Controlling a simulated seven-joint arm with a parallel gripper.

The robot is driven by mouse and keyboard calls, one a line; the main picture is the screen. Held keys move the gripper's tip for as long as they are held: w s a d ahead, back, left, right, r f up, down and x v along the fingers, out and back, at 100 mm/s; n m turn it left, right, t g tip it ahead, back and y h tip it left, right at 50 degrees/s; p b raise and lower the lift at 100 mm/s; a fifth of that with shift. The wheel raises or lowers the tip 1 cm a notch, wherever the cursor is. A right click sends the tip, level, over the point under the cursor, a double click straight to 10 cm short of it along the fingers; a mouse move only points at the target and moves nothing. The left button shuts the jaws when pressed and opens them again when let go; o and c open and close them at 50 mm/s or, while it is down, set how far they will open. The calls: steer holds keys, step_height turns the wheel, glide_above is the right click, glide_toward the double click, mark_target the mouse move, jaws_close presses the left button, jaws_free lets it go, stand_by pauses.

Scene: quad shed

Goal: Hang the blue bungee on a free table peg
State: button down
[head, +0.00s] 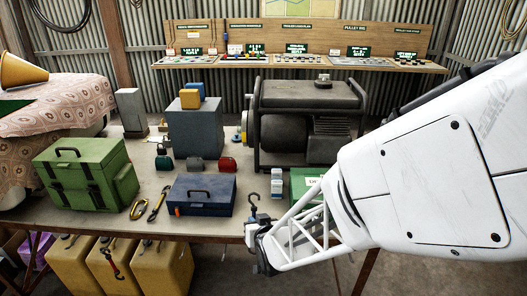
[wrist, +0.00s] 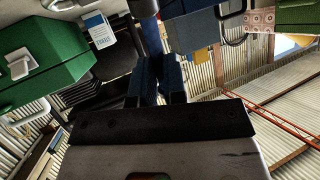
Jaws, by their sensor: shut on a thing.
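My gripper (head: 262,246) is at the table's front edge, right of the blue toolbox. It is shut on the blue bungee, whose dark hook (head: 253,202) stands up above the jaws. In the wrist view, a blue strip of the bungee (wrist: 151,36) runs up from between the fingers (wrist: 155,68); its lower end is hidden. Along the front edge of the table (head: 217,225), small dark hooks or pegs show at the left, and a red bungee (head: 112,265) hangs there. I cannot tell which pegs are free.
On the table are a blue toolbox (head: 202,194), a green case (head: 86,171), a carabiner (head: 139,208), a wrench (head: 158,202), a white bottle (head: 277,184) and a generator (head: 304,125). Yellow cans (head: 166,267) stand below the front edge at the left.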

steer(key=s+d+f+n+y, duration=0.1)
steer(key=s+f, duration=0.3)
steer(key=f, duration=0.3)
steer(key=s+d+f+n+y, duration=0.1)
steer(key=s+f, duration=0.3)
steer(key=f, duration=0.3)
steer(key=s+d+f+t+y, duration=0.1)
steer(key=s+d+f, duration=0.1)
steer(key=s+f, duration=0.2)
steer(key=shift+s+f+n+y, duration=0.3)
steer(key=shift+f+n+y, duration=0.1)
steer(key=shift+f, duration=1.3)
steer(key=shift+w, duration=0.25)
steer(key=w+f, duration=0.1)
steer(key=w, duration=0.7)
steer(key=shift+w+f, duration=0.2)
steer(key=shift+f, duration=0.2)
steer(key=shift+f, duration=0.1)
